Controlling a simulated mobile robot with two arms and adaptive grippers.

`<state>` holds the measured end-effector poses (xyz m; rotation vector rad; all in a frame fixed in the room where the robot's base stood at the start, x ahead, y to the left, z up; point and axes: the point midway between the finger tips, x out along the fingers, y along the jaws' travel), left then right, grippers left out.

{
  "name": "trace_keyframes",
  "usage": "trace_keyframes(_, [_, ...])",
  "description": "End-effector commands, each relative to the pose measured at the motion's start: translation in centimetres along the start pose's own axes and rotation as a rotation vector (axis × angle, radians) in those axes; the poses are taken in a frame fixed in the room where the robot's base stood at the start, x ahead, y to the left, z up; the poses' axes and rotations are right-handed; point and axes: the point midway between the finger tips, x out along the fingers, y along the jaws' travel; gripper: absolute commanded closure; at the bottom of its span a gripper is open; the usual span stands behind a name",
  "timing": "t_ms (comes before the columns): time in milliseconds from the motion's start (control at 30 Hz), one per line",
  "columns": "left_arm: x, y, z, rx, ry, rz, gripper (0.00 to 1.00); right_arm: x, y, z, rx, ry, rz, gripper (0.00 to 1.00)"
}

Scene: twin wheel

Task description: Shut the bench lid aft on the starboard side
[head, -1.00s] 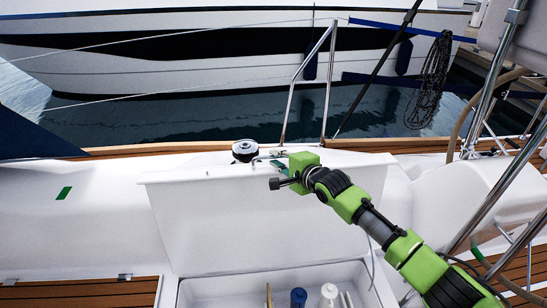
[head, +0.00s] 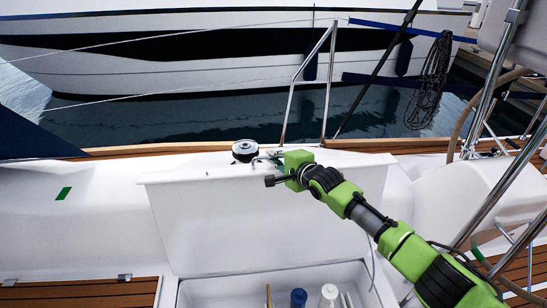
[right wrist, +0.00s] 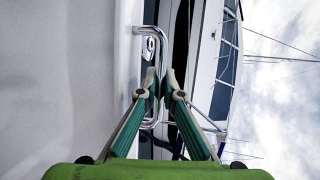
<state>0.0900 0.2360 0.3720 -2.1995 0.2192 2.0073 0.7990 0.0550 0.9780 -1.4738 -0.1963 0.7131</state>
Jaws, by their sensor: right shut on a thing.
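The white bench lid (head: 220,222) stands open and upright at the back of its locker in the head view. A chrome loop handle (right wrist: 147,30) sits at the lid's edge in the right wrist view. My right gripper (head: 277,165) is at the lid's upper edge. In the right wrist view the right gripper (right wrist: 163,84) has its fingers closed around the handle's bar. The fingertips partly hide the handle. My left gripper is not in view.
The open locker (head: 200,292) holds a blue bottle (head: 298,299), a white bottle (head: 328,297) and other items. A winch (head: 245,150) stands behind the lid. Chrome rails (head: 490,95) rise at the right. White deck (head: 80,210) lies clear at the left.

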Motion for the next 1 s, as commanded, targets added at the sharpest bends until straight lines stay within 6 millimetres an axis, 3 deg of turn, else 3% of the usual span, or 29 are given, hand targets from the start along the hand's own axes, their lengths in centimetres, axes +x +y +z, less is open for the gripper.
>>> trace_keyframes(367, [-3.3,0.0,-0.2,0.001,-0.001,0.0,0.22,-2.8,0.9,1.3,-0.013,-0.002,-0.043,1.0])
trace_keyframes(700, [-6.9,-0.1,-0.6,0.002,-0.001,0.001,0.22,-7.8,3.2,3.3,-0.056,-0.001,-0.14,1.0])
trace_keyframes(1000, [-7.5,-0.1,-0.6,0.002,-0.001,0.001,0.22,-12.4,6.3,5.2,-0.098,0.0,-0.242,1.0])
